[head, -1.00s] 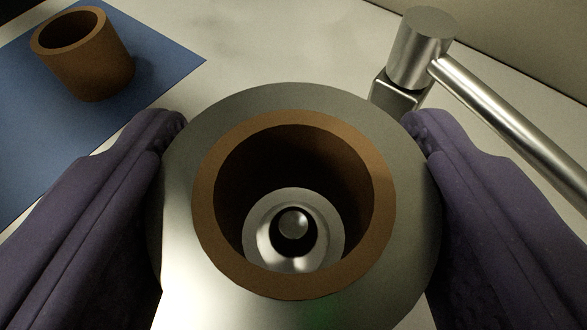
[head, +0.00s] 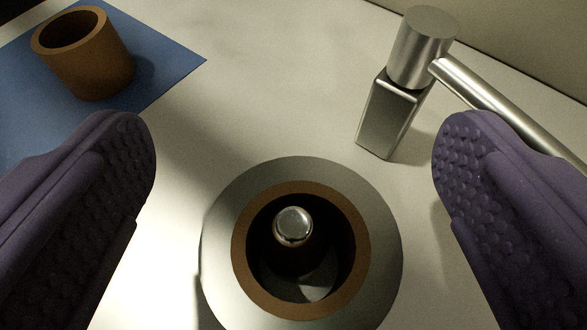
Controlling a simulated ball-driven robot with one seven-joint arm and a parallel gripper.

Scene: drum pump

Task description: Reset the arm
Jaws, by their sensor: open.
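My gripper (head: 294,150) shows as two purple padded fingers at the left and right of the head view. It is wide open with nothing between the fingers. Below and between them is a round grey metal drum (head: 222,255) with a brown ring (head: 243,250) set inside its rim. A shiny metal rod end (head: 293,225) stands up inside the dark hollow of the ring. The fingers are clear of the drum on both sides.
A brown hollow cylinder (head: 95,60) stands on a blue mat (head: 165,75) at the upper left. A metal post with a handle bar (head: 390,115) stands at the upper right, close to the right finger. The pale table between them is bare.

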